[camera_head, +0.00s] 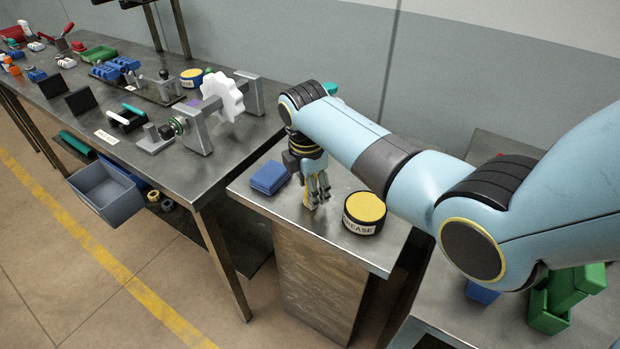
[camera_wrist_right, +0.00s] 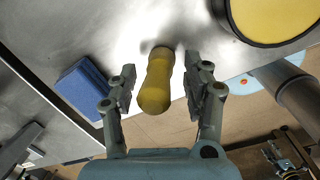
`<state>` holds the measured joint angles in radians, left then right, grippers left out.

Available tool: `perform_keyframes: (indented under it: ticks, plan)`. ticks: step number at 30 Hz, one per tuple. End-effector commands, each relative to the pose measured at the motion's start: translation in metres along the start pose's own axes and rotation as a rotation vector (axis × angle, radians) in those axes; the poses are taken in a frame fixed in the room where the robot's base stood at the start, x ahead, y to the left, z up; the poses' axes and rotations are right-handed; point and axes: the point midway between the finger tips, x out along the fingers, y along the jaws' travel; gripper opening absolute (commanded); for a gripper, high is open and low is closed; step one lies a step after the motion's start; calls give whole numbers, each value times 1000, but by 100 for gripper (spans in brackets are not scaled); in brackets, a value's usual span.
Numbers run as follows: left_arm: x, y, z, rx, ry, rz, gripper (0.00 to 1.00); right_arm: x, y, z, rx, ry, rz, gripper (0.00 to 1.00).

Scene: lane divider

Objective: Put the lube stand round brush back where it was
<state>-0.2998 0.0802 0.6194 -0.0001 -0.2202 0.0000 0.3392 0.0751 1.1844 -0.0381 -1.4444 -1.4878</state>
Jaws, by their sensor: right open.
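The round brush shows in the right wrist view as a yellow rounded handle (camera_wrist_right: 156,82) on the metal lube stand (camera_wrist_right: 190,28); its far end is dark and its bristles cannot be made out. My right gripper (camera_wrist_right: 167,92) is open, with one finger on each side of the handle and a gap on both sides. In the head view my right gripper (camera_head: 318,192) points down over the stand top (camera_head: 290,222), and only a sliver of the yellow brush (camera_head: 307,199) shows between the fingers. My left gripper is not in view.
A grease tin (camera_head: 365,213) with a yellow top stands right of the gripper. A blue block (camera_head: 269,177) lies to its left. A longer workbench (camera_head: 185,175) with fixtures and a grey bin (camera_head: 105,192) is at left. Green bins (camera_head: 565,295) stand at lower right.

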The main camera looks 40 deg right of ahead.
Motion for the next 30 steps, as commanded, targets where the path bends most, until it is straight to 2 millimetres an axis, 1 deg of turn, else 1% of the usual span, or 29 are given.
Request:
perform_keyframes:
  ticks: [2, 5, 12, 15, 18, 22, 30]
  plan:
    - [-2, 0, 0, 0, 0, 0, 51, -8, 1, 0, 0, 0, 3, 50]
    - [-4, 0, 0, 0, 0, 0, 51, -26, 1, 0, 0, 0, 4, 50]
    - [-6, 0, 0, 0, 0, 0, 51, -81, 2, 0, 0, 1, 5, 50]
    - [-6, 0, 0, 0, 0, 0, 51, -99, 1, 0, 1, 1, 4, 50]
    - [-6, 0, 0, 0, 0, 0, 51, -111, 1, 0, 1, 0, 3, 50]
    - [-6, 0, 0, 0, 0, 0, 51, -119, 1, 0, 0, 0, 1, 50]
    - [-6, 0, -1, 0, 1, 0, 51, -120, 0, 0, 0, 0, 1, 50]
